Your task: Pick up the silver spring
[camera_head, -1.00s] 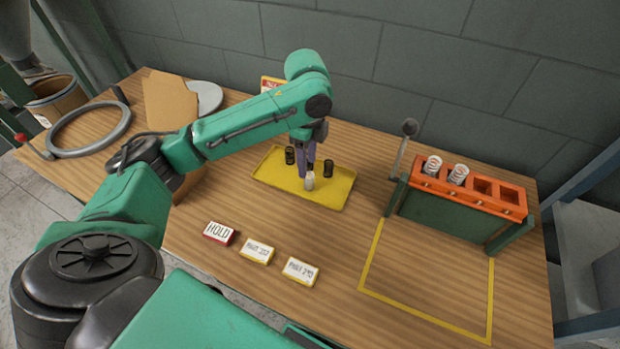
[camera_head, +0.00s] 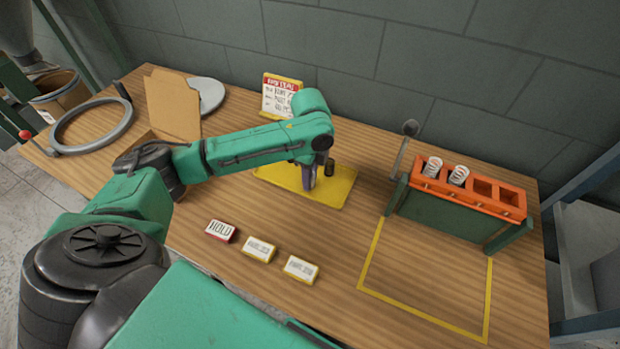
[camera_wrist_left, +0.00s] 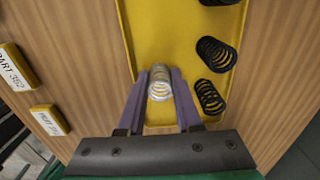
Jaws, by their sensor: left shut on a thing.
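The silver spring (camera_wrist_left: 159,84) is upright between the two purple fingers of my left gripper (camera_wrist_left: 160,90) in the left wrist view. The fingers are shut on it, over the yellow tray (camera_wrist_left: 150,30). In the head view my left gripper (camera_head: 309,184) is low at the tray (camera_head: 341,197), and the arm hides the spring. One black spring (camera_head: 329,168) shows in the head view. My right gripper is out of view.
An orange rack (camera_head: 470,200) on a green stand holds two pale springs (camera_head: 459,175) at right. A yellow outline (camera_head: 425,318) marks bare table in front. HOLD (camera_head: 221,231) and two part labels (camera_head: 300,268) lie nearer. A sign (camera_head: 281,95) stands behind the tray.

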